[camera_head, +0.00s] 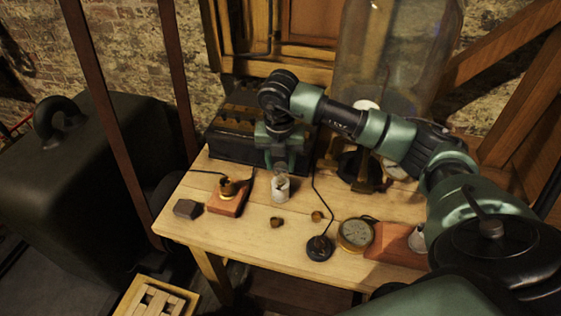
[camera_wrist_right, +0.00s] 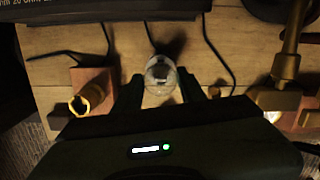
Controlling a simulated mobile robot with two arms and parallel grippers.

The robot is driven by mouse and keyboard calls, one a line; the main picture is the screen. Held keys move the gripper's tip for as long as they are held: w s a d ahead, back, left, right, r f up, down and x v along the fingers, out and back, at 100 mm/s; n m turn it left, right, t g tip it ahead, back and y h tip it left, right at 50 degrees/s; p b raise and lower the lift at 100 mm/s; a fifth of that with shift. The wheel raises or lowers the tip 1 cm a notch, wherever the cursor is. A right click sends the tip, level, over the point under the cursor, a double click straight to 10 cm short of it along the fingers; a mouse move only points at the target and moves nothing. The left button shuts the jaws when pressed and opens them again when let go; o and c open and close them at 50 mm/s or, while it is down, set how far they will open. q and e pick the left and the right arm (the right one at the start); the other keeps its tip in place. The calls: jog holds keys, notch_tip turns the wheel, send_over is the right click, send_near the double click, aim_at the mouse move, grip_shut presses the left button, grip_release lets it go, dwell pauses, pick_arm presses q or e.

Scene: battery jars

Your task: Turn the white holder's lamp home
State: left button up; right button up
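The white holder (camera_head: 280,191) stands upright near the back middle of the wooden table. A clear glass lamp (camera_head: 281,170) sits at its top; in the right wrist view the lamp (camera_wrist_right: 161,73) is seen from above, between the dark fingers. My right gripper (camera_head: 280,163) points down over the holder, one finger on each side of the lamp. The fingers are close to the glass, but I cannot tell whether they touch it. The lamp's base is hidden, so how deep it sits cannot be seen. My left gripper is out of view.
A brown block with a brass socket (camera_head: 228,188) stands left of the holder. A black battery case (camera_head: 235,145) is behind. Small brass pieces (camera_head: 277,222), a black knob (camera_head: 320,247) and a round gauge (camera_head: 355,234) lie in front and right. Thin black wires cross the table.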

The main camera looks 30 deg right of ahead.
jog(key=o, duration=0.4)
jog(key=shift+o, duration=0.2)
jog(key=shift+r, duration=0.1)
jog(key=r, duration=0.2)
jog(key=r+b, duration=0.1)
jog(key=r, duration=0.4)
jog(key=shift+s+a+r, duration=0.3)
jog(key=shift+s+a, duration=0.05)
